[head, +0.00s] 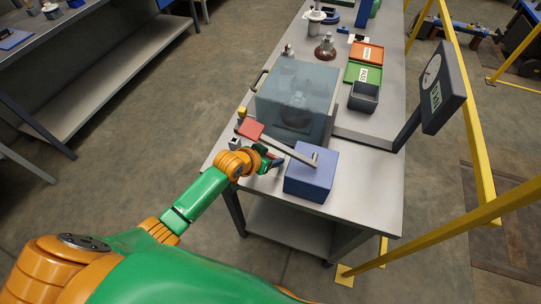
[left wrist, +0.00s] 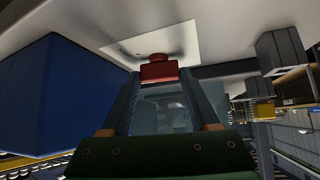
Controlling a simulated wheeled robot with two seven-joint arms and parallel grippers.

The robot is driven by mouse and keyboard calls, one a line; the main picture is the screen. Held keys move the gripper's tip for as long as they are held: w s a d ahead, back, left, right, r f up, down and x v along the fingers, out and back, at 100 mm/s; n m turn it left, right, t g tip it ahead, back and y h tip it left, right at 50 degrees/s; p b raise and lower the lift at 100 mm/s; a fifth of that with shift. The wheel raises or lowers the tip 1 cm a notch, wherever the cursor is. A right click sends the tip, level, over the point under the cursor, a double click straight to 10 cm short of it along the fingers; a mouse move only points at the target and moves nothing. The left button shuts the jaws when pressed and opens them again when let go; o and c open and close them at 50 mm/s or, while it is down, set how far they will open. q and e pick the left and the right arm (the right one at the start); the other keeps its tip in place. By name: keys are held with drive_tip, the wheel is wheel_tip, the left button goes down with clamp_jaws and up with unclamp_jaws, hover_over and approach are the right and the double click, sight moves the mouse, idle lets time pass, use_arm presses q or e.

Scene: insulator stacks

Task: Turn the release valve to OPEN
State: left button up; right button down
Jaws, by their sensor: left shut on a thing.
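The release valve appears to be the red knob (left wrist: 158,68) in the left wrist view, in front of a white plate (left wrist: 150,42) whose marks are too small to read. My left gripper (left wrist: 158,80) is shut on this knob, with a finger on each side. In the head view my left gripper (head: 276,162) is low at the left side of the blue pump box (head: 310,180), and the knob is mostly hidden there. The box also shows at the left of the wrist view (left wrist: 45,95). My right gripper is not in view.
A clear cover (head: 297,95) stands behind. A dark gauge (head: 437,85) stands at the right. Green (head: 352,72) and orange (head: 367,52) trays lie farther back. The bench front right is clear.

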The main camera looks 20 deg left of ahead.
use_arm(q)
drive_tip(key=o, duration=1.3)
drive_tip(key=shift+o, duration=0.2)
drive_tip(key=shift+r, duration=0.1)
drive_tip(key=p+v, duration=0.1)
drive_tip(key=v, duration=0.6)
